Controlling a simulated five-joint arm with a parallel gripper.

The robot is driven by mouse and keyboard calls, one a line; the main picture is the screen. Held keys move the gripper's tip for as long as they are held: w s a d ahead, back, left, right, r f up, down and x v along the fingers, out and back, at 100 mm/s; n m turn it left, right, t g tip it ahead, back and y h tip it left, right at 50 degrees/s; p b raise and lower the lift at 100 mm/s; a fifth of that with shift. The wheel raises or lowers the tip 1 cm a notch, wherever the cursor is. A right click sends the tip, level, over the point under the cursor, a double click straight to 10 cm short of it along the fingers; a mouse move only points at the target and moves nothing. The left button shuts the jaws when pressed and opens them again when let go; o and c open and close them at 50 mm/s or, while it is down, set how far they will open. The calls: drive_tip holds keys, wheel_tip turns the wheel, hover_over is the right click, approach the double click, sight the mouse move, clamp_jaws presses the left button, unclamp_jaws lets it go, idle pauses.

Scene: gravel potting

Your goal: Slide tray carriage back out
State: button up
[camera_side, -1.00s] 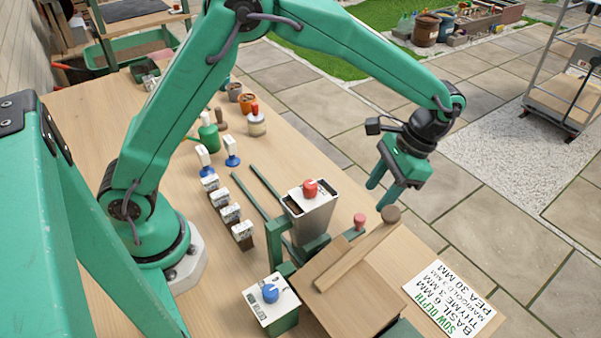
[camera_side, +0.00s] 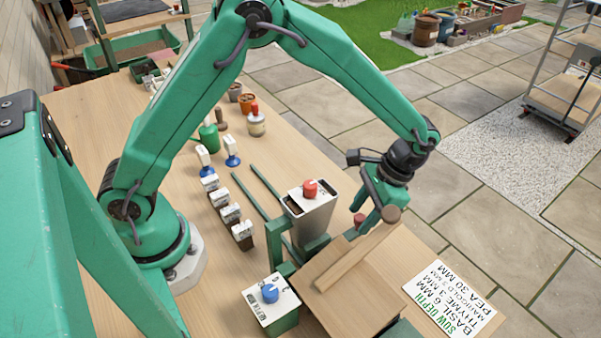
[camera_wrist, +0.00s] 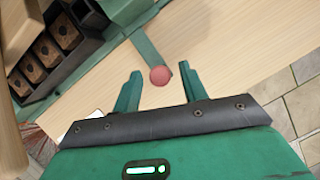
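The carriage's red knob (camera_side: 358,220) shows beside the wooden board in the side view. In the wrist view the red knob (camera_wrist: 160,76) sits on a green bar (camera_wrist: 148,46) joined to the green carriage. A dark tray (camera_wrist: 84,48) with soil-filled cells lies at upper left there; in the side view I cannot make it out, mostly behind the hopper and board. My gripper (camera_wrist: 160,71) is open, one finger on each side of the knob, with gaps showing. In the side view my gripper (camera_side: 366,206) points down at the knob.
A metal hopper (camera_side: 313,218) with a red-knobbed lid stands by the two green rails (camera_side: 265,181). A wooden board (camera_side: 350,295) with a round-ended wooden bar (camera_side: 345,262) is close to my gripper. A blue-knobbed box (camera_side: 270,307) stands in front. A sign (camera_side: 452,298) lies right.

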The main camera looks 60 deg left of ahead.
clamp_jaws()
drive_tip(key=shift+h, duration=0.5)
drive_tip(key=shift+w+a+r, duration=0.1)
drive_tip(key=shift+a, duration=4.5)
drive_tip(key=shift+o, duration=0.6)
unclamp_jaws()
drive_tip(key=v, duration=0.7)
drive_tip(key=shift+r, duration=0.35)
drive_tip(key=shift+o, duration=0.2)
drive_tip(key=shift+w, duration=0.15)
